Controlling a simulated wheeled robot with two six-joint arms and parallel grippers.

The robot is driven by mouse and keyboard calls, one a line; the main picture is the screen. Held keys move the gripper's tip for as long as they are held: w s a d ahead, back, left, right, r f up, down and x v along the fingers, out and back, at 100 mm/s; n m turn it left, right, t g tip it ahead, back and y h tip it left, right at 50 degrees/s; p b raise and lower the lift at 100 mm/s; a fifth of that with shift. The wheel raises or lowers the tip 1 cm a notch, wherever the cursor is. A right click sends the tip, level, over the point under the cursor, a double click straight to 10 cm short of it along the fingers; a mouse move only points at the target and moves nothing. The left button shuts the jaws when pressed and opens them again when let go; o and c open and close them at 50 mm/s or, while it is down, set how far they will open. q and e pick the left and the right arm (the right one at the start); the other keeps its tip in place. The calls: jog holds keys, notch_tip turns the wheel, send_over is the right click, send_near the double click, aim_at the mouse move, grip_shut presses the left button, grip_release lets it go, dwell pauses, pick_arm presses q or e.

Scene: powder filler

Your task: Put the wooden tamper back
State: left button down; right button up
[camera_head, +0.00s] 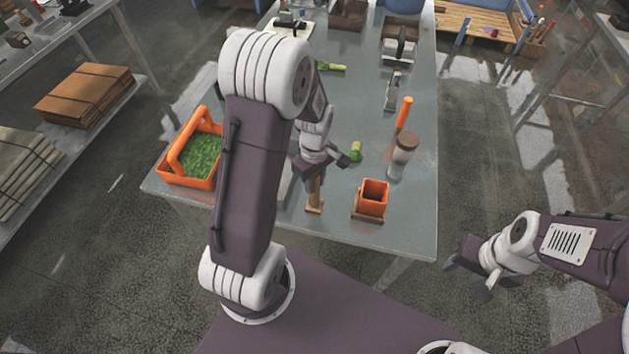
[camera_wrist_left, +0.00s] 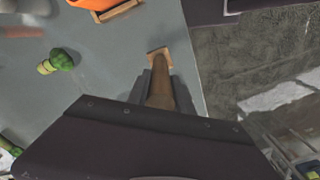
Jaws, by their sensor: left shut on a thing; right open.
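The wooden tamper (camera_head: 315,193) is a light brown stick close to the table's front edge, at a small wooden base (camera_head: 314,209). My left gripper (camera_head: 312,180) is shut on its upper part. In the left wrist view the tamper (camera_wrist_left: 160,88) runs between my left fingers (camera_wrist_left: 160,90) toward the small square wooden base (camera_wrist_left: 158,53). I cannot tell whether the tamper touches that base or stands in it. My right gripper (camera_head: 467,262) is open and empty, off the table to the right.
An orange square cup (camera_head: 374,193) on a wooden base stands right of the tamper. Behind it are a jar with a brown lid (camera_head: 401,158) and an orange-handled tool (camera_head: 404,113). An orange basket of green stuff (camera_head: 176,180) stands at the left.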

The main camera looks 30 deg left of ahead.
pick_arm(q)
jog(key=shift+f, duration=0.15)
jog(key=c, duration=1.1)
grip_release()
jog(key=shift+s, duration=0.1)
notch_tip(320, 180, up, 12)
jog(key=shift+r, duration=0.25)
jog(key=s+d+f+m+b, duration=0.1)
jog(key=s+f+m+b, duration=0.1)
jog(key=f+m, duration=0.2)
jog(key=s+d+f+m+b, duration=0.1)
jog(key=s+d+f+m, duration=0.1)
jog(key=s+f+m, duration=0.1)
jog(key=s+d+f+m+t+b, duration=0.1)
jog(key=s+d+f+m+b, duration=0.1)
jog(key=f+m, duration=0.3)
jog(key=shift+s+m+b, duration=0.3)
jog(key=shift+s+m, duration=0.35)
jog(key=shift+m, duration=0.25)
